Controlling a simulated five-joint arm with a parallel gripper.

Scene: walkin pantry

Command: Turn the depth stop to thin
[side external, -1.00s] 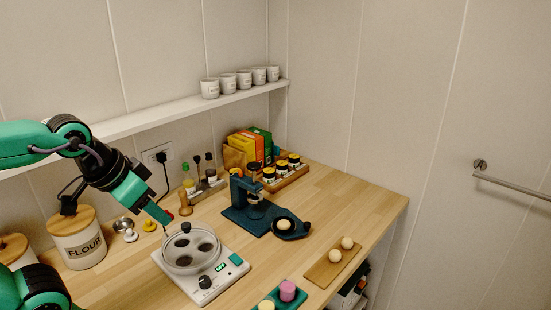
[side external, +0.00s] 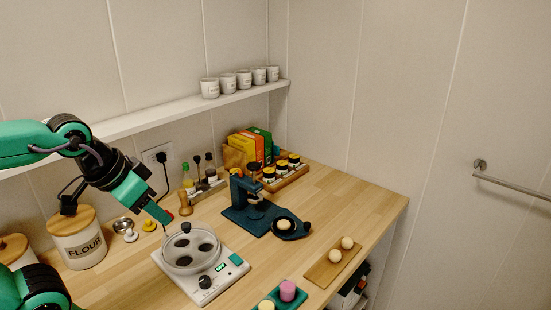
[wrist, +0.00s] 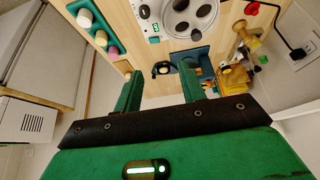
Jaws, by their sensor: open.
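No marking of a depth stop or a thin setting can be read. My gripper (side external: 166,222) is left of the press, above the back left edge of a white appliance, and touches no part of the press. In the wrist view my gripper (wrist: 160,88) has its two green fingers apart with nothing between them. The press's blue base (wrist: 198,57) shows beyond the fingers.
The white appliance (side external: 185,285) with round wells and a black dial (side external: 205,282) stands between my gripper and the counter front. A wooden board (side external: 322,274) with two balls and a teal tray (side external: 297,297) lie in front. A flour canister (side external: 85,248) stands left.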

